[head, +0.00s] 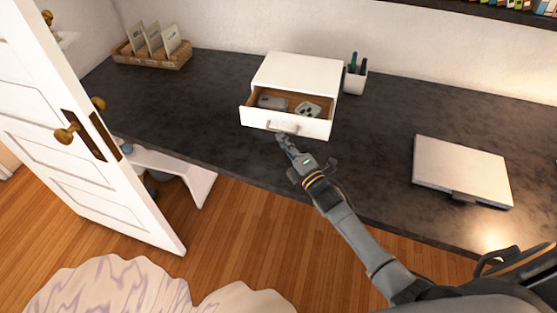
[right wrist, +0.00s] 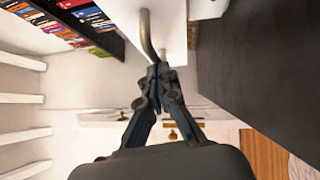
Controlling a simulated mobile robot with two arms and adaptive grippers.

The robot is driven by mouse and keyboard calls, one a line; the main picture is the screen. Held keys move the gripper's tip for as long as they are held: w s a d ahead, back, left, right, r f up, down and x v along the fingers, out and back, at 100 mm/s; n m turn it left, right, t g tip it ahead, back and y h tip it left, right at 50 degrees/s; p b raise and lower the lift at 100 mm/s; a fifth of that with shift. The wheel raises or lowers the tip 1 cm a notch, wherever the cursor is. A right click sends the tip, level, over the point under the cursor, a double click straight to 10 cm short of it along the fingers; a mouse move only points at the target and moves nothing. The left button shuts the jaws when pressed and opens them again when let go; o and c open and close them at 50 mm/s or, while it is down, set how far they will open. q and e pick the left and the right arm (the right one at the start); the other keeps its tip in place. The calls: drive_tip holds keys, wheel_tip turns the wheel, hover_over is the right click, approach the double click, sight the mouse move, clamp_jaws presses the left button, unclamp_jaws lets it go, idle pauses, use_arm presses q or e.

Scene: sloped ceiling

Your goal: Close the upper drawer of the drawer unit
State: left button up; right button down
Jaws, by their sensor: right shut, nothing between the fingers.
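The white drawer unit (head: 298,72) stands on the dark countertop. Its upper drawer (head: 306,124) is pulled open toward me, with a phone-like grey item (head: 272,102) and a light game controller (head: 308,109) inside. The drawer's metal handle (head: 283,127) is on the front; it also shows in the right wrist view (right wrist: 146,35). My right gripper (head: 281,138) is shut and empty, its fingertips right at the handle. In the right wrist view the closed fingertips (right wrist: 156,72) are close to the handle's end; whether they touch it I cannot tell. My left gripper is not in view.
A pen cup (head: 355,80) stands right beside the unit. A closed silver laptop (head: 461,170) lies on the counter (head: 200,100) to the right. A wicker tray with cards (head: 152,58) is at the back left. A white door (head: 75,120) stands at the left.

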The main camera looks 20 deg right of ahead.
sight(292, 120)
drive_tip(key=w+d+b, duration=0.1)
drive_tip(key=w+b, duration=0.1)
drive_tip(key=w+d+b, duration=0.1)
drive_tip(key=w+d, duration=0.1)
drive_tip(key=w, duration=0.1)
drive_tip(key=w+d+b, duration=0.2)
drive_tip(key=w, duration=0.1)
drive_tip(key=shift+d+f+b, duration=0.2)
drive_tip(key=shift+d+b, duration=0.05)
drive_tip(key=shift+b, duration=0.05)
drive_tip(key=shift+w+d+r+b, duration=0.1)
drive_tip(key=shift+w+d+b, duration=0.2)
drive_tip(key=shift+w, duration=0.1)
drive_tip(key=shift+r, duration=0.3)
drive_tip(key=shift+d, duration=0.1)
